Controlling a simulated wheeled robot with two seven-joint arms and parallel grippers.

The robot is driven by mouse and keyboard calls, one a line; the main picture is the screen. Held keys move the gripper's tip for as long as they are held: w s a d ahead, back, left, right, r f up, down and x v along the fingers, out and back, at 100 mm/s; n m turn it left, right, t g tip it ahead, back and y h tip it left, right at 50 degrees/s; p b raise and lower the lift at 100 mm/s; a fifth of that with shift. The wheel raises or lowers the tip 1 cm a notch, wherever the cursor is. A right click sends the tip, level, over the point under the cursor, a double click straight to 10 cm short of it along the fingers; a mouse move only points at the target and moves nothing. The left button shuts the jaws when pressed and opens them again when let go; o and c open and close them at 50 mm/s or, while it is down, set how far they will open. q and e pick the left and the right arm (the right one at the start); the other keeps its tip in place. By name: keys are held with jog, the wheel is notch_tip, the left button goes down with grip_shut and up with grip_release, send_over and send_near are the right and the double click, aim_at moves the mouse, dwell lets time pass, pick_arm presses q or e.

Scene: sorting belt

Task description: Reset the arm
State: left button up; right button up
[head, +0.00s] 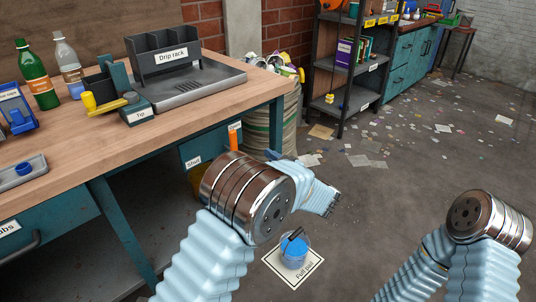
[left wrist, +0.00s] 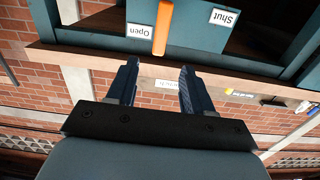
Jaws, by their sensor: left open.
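My left arm comes up from the bottom of the head view, bends at a shiny metal joint and carries on in a pale blue sleeve. My left gripper (head: 273,155) shows only in part behind that arm, near the bench's front edge. In the left wrist view my left gripper (left wrist: 157,75) has its two dark fingers apart with nothing between them. An orange lever (left wrist: 162,28) on a teal panel stands beyond the fingertips, apart from them. My right arm shows at the lower right of the head view; its gripper is out of view.
The orange lever (head: 233,137) sits under the wooden bench top (head: 130,150), between "Shut" and "Open" labels. A drip rack (head: 165,60) and bottles stand on the bench. A full pail (head: 294,248) stands on the floor below my left arm. Open floor lies to the right.

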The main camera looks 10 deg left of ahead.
pick_arm(q)
jog(key=w+a+f+m+t+h, duration=0.2)
jog(key=a+f+m+h, duration=0.15)
jog(key=f, duration=0.55)
jog(key=s+f+m+g+h, duration=0.2)
jog(key=s+f+h, duration=0.2)
jog(key=f, duration=0.6)
jog(key=s+f+m+g+h, duration=0.2)
jog(key=s+f+h, duration=0.25)
jog(key=f, duration=0.45)
jog(key=s+d+f+g+h, duration=0.1)
jog(key=s+f+g+h, duration=0.1)
jog(key=s, duration=0.6)
jog(key=s+d+f+m+g+h, duration=0.1)
jog(key=s+d+f+g+h, duration=0.1)
jog(key=s, duration=0.6)
jog(key=s+d+f+g+h, duration=0.1)
jog(key=s+f+g+h, duration=0.1)
jog(key=s, duration=0.6)
jog(key=shift+s+d+f+g+h, duration=0.15)
jog(key=shift+d+f+g+h, duration=0.2)
jog(key=shift+f+g, duration=0.65)
jog(key=shift+r, duration=0.1)
